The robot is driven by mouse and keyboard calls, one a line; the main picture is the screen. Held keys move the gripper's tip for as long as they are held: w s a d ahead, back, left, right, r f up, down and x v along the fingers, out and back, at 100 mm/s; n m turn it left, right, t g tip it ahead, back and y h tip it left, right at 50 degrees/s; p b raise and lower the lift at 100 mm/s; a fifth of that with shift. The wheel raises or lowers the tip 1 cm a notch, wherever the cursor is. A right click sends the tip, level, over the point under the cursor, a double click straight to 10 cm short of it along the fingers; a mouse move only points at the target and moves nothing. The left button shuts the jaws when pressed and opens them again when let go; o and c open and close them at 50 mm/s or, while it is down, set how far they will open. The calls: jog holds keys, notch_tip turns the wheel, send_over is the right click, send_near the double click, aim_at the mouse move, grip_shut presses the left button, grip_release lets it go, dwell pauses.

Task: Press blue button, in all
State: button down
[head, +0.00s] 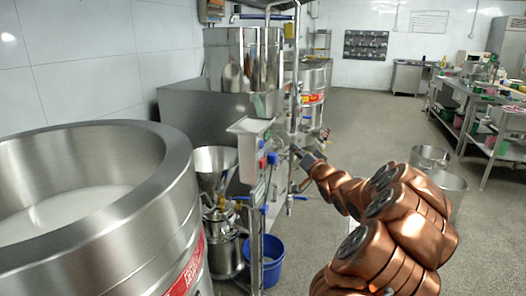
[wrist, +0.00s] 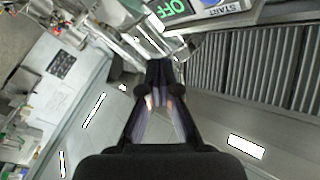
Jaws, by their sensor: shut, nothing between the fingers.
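A grey control box (head: 250,146) is mounted on a post in the middle of the head view. A blue button (head: 272,158) shows on its right-hand face, with red parts close by. My gripper (head: 296,151) is to the right of this face, pointing toward it, with a small visible gap in the picture. In the wrist view my gripper (wrist: 160,72) has its dark fingers together, with nothing held. A green OFF label (wrist: 177,9) and a START label (wrist: 228,8) show at the top edge, beyond the fingertips.
A large steel vat (head: 180,180) with white contents fills the left. A steel funnel (head: 213,165) and a blue bucket (head: 268,262) stand by the post. Steel containers (head: 430,157) are on the floor to the right. Open floor (head: 365,125) lies behind my arm.

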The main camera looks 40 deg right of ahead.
aim_at(262, 144)
jog(key=shift+s+d, duration=0.15)
jog(key=w+a+b, duration=0.4)
jog(key=w+b, duration=0.1)
jog(key=w, duration=0.3)
jog(key=shift+b, duration=0.3)
dwell(0.3)
dwell(1.4)
jog(key=shift+w+a+p, duration=0.25)
jog(key=shift+w+p, duration=0.05)
